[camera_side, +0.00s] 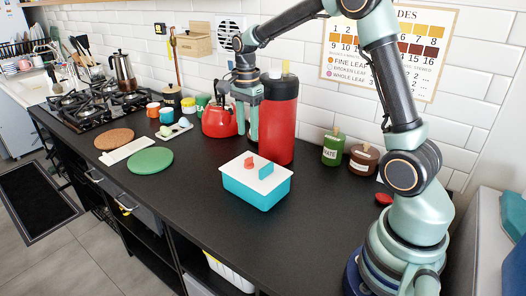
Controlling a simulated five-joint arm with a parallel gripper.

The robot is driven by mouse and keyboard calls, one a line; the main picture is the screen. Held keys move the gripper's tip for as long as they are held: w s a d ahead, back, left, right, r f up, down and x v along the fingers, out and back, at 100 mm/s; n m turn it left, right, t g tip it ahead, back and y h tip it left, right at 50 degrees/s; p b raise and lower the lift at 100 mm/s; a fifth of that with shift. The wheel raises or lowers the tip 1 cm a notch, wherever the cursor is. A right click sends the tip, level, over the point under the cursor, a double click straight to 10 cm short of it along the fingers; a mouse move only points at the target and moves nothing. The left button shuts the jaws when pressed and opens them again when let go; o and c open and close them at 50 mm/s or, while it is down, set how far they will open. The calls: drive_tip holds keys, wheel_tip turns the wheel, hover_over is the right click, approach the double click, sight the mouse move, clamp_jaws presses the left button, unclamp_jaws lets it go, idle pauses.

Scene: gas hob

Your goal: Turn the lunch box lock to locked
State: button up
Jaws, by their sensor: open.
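The lunch box (256,187) sits on the dark counter, with a turquoise body and a white lid. On the lid are a red round knob-like piece (249,162) and an upright teal piece (266,172). I cannot tell from this view which way the lock is turned. My gripper (246,138) hangs above and behind the lunch box, in front of the red canister and beside the red kettle. It points down, open and empty, apart from the lunch box.
A tall red canister (277,125) stands behind the lunch box, with a red kettle (218,121) to its left. A green jar (333,148) and a brown jar (363,160) stand right. A green round mat (150,161) lies left. The counter in front is clear.

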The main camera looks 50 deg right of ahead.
drive_tip(key=shift+r, duration=1.95)
drive_tip(key=s+a+r+n+t, duration=0.2)
drive_tip(key=s+a+n, duration=0.3)
drive_tip(key=s+n, duration=0.2)
drive_tip(key=s+a+r+n+t, duration=0.2)
drive_tip(key=s+a+n, duration=0.3)
drive_tip(key=s+n, duration=0.3)
drive_tip(key=shift+n+t, duration=0.8)
drive_tip(key=shift+n, duration=1.1)
drive_tip(key=shift+s+a+r, duration=0.1)
